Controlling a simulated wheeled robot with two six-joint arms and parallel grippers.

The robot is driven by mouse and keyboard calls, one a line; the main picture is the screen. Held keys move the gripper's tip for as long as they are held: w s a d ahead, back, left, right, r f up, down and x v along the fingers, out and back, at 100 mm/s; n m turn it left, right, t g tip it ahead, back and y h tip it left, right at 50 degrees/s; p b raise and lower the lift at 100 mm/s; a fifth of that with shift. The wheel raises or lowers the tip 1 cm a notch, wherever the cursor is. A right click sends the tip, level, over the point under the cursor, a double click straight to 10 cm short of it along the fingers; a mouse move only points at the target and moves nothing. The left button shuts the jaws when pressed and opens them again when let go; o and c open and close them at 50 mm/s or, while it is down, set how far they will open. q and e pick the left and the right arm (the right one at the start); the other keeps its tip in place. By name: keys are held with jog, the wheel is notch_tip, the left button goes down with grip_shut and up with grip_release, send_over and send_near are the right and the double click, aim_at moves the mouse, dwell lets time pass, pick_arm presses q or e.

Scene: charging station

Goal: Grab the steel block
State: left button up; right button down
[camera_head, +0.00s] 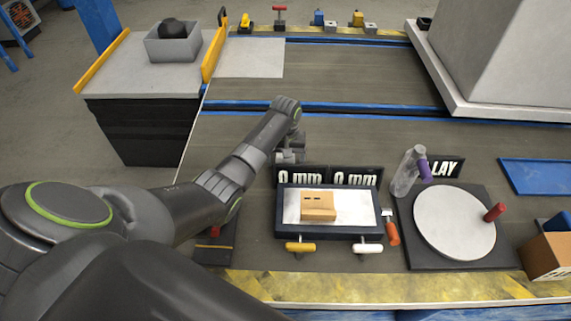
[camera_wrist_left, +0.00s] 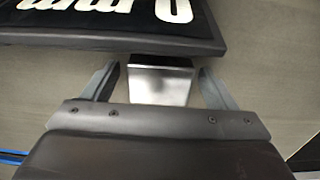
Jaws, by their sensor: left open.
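The steel block (camera_wrist_left: 160,84) shows in the left wrist view as a small, shiny, silver-grey block with a bright top. It lies between the two spread fingers of my left gripper (camera_wrist_left: 158,92), with a gap on each side. In the head view my left gripper (camera_head: 292,152) is low over the dark surface behind the black "0 mm" displays (camera_head: 354,177). I cannot make out the steel block there; the gripper and displays seem to hide it. My right gripper is in neither view.
A framed tray (camera_head: 330,235) with a cardboard-coloured block (camera_head: 318,208) stands in front of the displays. A blue rail (camera_head: 370,110) runs behind.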

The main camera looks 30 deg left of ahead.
pick_arm(q)
jog(key=c, duration=1.3)
jog(key=shift+c, duration=0.7)
jog(key=shift+r, duration=0.1)
